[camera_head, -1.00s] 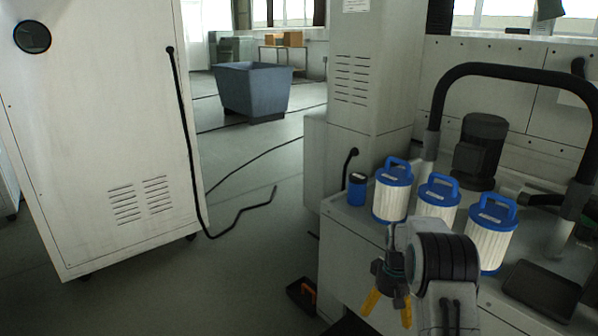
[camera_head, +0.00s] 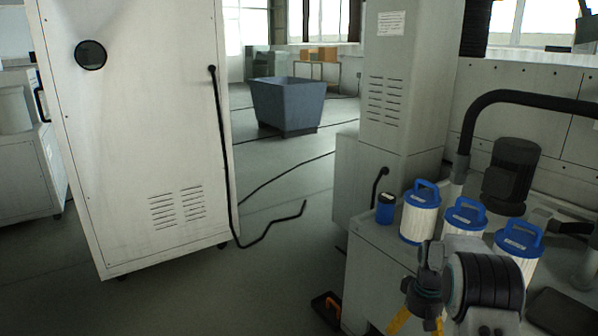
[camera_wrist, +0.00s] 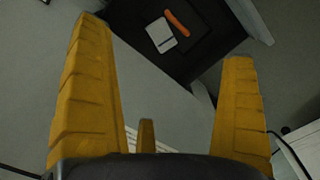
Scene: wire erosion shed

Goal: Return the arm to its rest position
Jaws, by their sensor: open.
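My gripper (camera_head: 418,322) hangs at the lower right of the head view, in front of the white machine bench, with its yellow fingers pointing down and cut off by the picture's edge. In the wrist view the yellow fingers of my gripper (camera_wrist: 175,105) stand wide apart with nothing between them. My gripper is open and empty. My arm (camera_head: 485,285) is bent and partly hides the bench and the nearest filter.
Several white filters with blue handles (camera_head: 420,218) and a blue can (camera_head: 386,210) stand on the bench (camera_head: 385,262). A white cabinet (camera_head: 150,130) stands left, a blue bin (camera_head: 287,103) behind.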

